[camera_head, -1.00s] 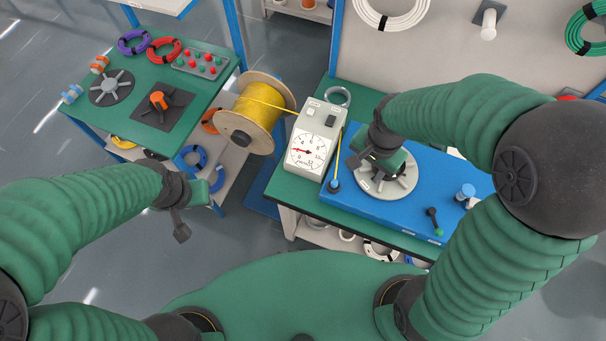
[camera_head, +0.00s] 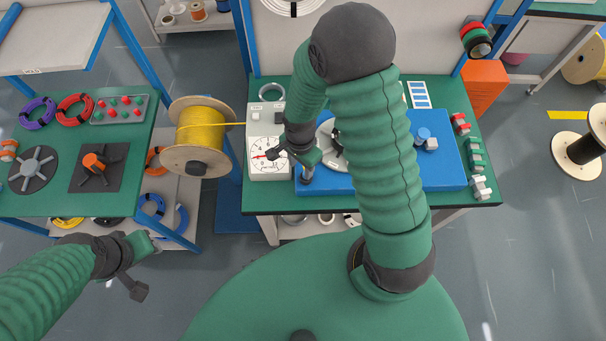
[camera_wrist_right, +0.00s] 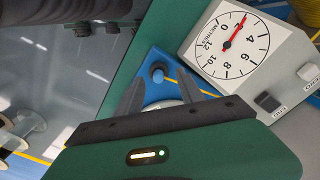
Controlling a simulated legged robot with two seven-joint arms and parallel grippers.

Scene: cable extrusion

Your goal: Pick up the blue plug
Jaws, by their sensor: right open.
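The small dark-blue plug (camera_wrist_right: 158,72) stands near the corner of the blue board in the right wrist view, with a bit of yellow cable beside it. In the head view, the plug (camera_head: 305,175) shows at the board's left front, just below my right gripper (camera_head: 296,156). My right gripper also shows in the wrist view (camera_wrist_right: 168,92), with its fingers apart and nothing between them. The plug appears just beyond the fingertips; I cannot tell the exact gap. My left gripper (camera_head: 148,246) is over the floor at left, away from the plug; its jaws are unclear.
The meter box (camera_head: 268,150) stands left of the blue board (camera_head: 450,178). A yellow cable spool (camera_head: 197,135) is left of the green bench. Another blue cylinder (camera_head: 423,135) sits on the board's right. Red and green parts line the bench's right edge.

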